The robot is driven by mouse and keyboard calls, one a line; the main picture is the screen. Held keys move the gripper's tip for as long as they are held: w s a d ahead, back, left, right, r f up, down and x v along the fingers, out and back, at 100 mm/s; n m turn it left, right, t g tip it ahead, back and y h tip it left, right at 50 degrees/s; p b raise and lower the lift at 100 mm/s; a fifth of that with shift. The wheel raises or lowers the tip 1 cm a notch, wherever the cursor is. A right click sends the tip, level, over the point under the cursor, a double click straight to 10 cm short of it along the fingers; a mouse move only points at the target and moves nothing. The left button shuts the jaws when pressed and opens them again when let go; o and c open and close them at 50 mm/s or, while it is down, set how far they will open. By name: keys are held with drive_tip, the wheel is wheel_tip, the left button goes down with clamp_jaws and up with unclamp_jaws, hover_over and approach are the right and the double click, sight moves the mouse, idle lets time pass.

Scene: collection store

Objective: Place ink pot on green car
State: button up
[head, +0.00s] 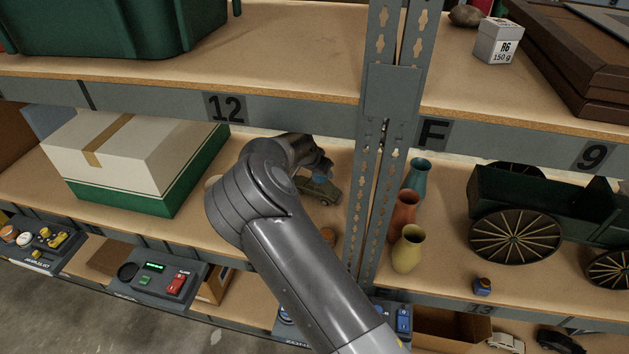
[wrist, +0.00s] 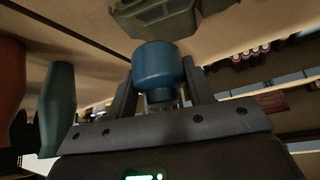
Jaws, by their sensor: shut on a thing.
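The green car (head: 322,190) stands on the middle shelf, left of the grey upright. It also shows at the top of the wrist view (wrist: 160,22). My gripper (head: 314,168) is at the car, and my arm partly hides it in the head view. In the wrist view, my gripper (wrist: 158,84) is shut on a blue ink pot (wrist: 158,62), with a finger on each side of it. The pot is close to the car in that view; I cannot tell whether they touch.
Three vases, teal (head: 418,176), orange (head: 403,216) and yellow (head: 407,248), stand right of the upright (head: 378,200). A small blue pot (head: 482,286) and a dark green wagon (head: 540,195) are further right. A white and green box (head: 135,160) stands left of my arm.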

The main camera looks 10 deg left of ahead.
sight(316, 175)
drive_tip(key=shift+w+d+r, duration=0.15)
drive_tip(key=shift+w+r, duration=0.05)
drive_tip(key=shift+w, duration=0.1)
drive_tip(key=shift+f, duration=2.4)
drive_tip(key=shift+f, duration=0.1)
drive_tip(key=o, duration=1)
drive_tip(key=shift+o, duration=0.2)
drive_tip(key=v, duration=0.7)
drive_tip(key=shift+r, duration=0.3)
drive_tip(key=shift+s, duration=0.15)
